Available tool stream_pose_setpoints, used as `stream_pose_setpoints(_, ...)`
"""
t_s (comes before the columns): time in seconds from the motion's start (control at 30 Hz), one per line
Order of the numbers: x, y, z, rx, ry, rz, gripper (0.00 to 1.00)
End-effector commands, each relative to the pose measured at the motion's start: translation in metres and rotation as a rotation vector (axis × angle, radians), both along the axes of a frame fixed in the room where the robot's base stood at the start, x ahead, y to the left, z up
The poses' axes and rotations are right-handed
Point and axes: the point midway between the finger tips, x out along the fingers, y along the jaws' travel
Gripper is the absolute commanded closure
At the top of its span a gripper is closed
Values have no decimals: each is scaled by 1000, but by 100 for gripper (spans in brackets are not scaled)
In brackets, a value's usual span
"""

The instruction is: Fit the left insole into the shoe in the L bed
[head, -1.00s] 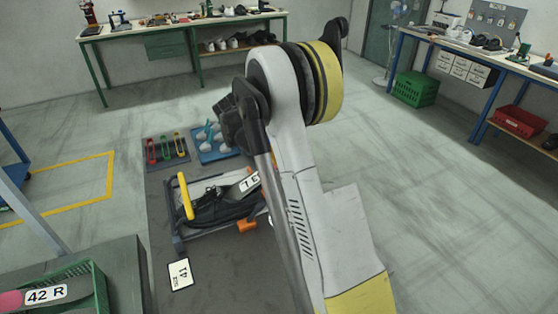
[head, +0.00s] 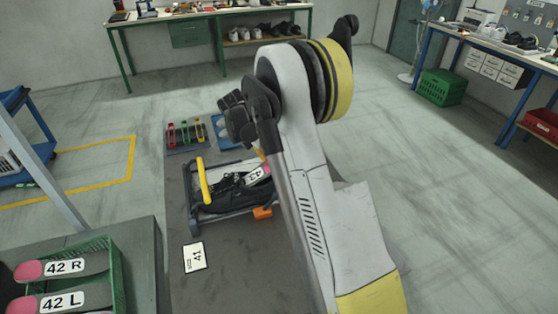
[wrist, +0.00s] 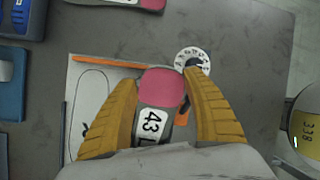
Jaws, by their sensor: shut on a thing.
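A black laced shoe (head: 228,186) lies in a framed bed with a yellow handle (head: 203,181). A white-labelled piece with pink (head: 258,173) shows at the shoe's right end; I cannot tell whether it is in the shoe or above it. No L mark is readable on the bed.
A green crate (head: 117,275) at lower left holds insoles marked 42 R and 42 L. A card marked 41 (head: 194,257) lies on the grey mat. The wrist view shows a foot-outline sheet (wrist: 88,98) and a white dial (wrist: 192,60). Coloured tools (head: 186,133) lie behind the bed.

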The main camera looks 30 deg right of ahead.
Motion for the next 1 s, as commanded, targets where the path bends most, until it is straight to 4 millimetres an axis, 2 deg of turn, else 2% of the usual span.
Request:
stream_pose_setpoints(0.47, 12, 33, -13, 40, -14, 1, 68)
stream_pose_setpoints(0.7, 12, 32, -27, 91, -34, -1, 68)
stream_pose_setpoints(1.0, 12, 33, -31, 112, -42, 0, 68)
